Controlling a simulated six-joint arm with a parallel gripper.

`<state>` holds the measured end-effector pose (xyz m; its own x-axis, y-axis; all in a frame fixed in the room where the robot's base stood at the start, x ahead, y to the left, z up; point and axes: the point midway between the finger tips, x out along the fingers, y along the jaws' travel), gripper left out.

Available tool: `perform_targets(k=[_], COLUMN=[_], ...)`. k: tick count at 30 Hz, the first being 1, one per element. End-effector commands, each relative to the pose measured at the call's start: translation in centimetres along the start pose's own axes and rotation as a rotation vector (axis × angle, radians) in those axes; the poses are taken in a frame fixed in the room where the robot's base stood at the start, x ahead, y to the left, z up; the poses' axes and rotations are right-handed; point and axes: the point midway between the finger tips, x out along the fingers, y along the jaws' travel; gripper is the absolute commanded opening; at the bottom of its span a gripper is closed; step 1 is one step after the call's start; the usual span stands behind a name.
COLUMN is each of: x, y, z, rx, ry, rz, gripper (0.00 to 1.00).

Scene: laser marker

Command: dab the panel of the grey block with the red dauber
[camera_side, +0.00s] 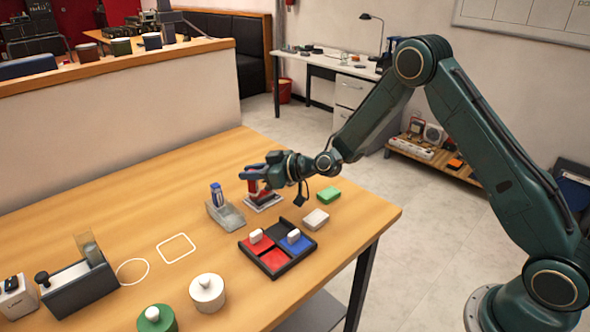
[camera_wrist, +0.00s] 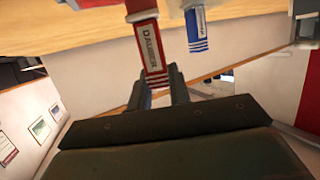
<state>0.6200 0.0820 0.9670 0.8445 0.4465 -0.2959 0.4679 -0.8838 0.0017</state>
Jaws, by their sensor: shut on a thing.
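My gripper (camera_side: 258,181) is shut on the red dauber (camera_wrist: 152,48), whose label reads DAUBER in the wrist view. In the side view the dauber's red body shows just under my fingers, over a low grey piece with a pale rim (camera_side: 264,204). I cannot tell whether the dauber touches that piece. A pale grey block (camera_side: 316,219) lies on the table to the right of my gripper, beside a green block (camera_side: 328,195). Its panel is not clear at this size.
A blue dauber (camera_side: 217,196) stands in a grey holder (camera_side: 228,216) left of my gripper. A dark tray (camera_side: 282,271) with red and blue pads lies in front. White (camera_side: 207,294) and green (camera_side: 156,320) jars stand near the front edge. The table beyond my gripper is clear.

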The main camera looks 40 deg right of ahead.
Motion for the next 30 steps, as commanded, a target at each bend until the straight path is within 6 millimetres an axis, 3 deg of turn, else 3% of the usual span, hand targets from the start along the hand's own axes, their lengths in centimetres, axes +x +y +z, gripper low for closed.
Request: perform_targets(k=[3,6,24,30], x=[0.4,-0.3,-1.8,-2.0], y=[-0.9,-0.7,-0.7,-0.7], z=[-0.3,-2.2,-7.0,-7.8], rx=[-0.001,-0.004,-0.001,0.0], ry=[0.001,0.005,0.002,0.0], rz=[-0.001,0.001,0.0,0.001], gripper=[0.0,0.0,0.0,0.0])
